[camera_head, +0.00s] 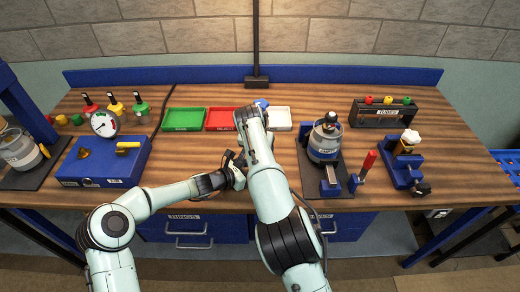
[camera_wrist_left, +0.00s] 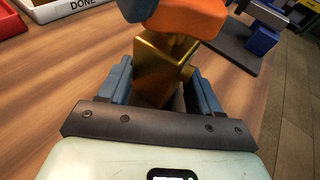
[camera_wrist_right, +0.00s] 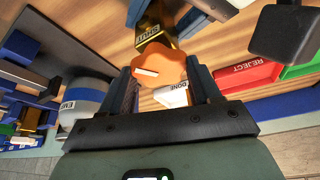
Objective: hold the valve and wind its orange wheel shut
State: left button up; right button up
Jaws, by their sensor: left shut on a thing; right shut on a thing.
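The valve has a brass body (camera_wrist_left: 158,66) and an orange wheel (camera_wrist_right: 160,80) with a white mark on its face. In the left wrist view, my left gripper (camera_wrist_left: 160,85) is shut on the brass body. In the right wrist view, my right gripper (camera_wrist_right: 160,88) has its fingers on both sides of the orange wheel (camera_wrist_left: 185,18) and is shut on it. A lettered face of the brass body (camera_wrist_right: 155,28) shows behind the wheel; I cannot read it surely. In the head view the arms hide most of the valve, and both grippers meet over the bench's front middle.
Green (camera_head: 185,119), red (camera_head: 221,119) and white (camera_head: 279,119) trays stand behind the grippers. A blue gauge box (camera_head: 104,163) is at left. A canister stand (camera_head: 325,150) and blue vise (camera_head: 400,168) are at right. Bare wood lies left of the grippers.

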jog(key=m, duration=0.2)
jog(key=m+h, duration=0.1)
jog(key=m, duration=0.1)
jog(key=shift+w+a+m+g+h, duration=0.2)
jog(key=shift+m+g+h, duration=0.1)
jog(key=shift+g, duration=0.1)
jog(key=shift+s, duration=0.1)
jog(key=o, duration=1.1)
jog(key=shift+c, duration=0.2)
jog(key=n, duration=0.2)
jog(key=n+y, duration=0.1)
jog(key=shift+s+d+n+t, duration=0.15)
jog(key=shift+d+n+t, duration=0.05)
jog(key=shift+n+t, duration=0.2)
jog(key=n+y, duration=0.2)
jog(key=n, duration=0.3)
jog(key=shift+d, duration=0.2)
jog(key=v, duration=1.2)
jog(key=shift+d, duration=0.15)
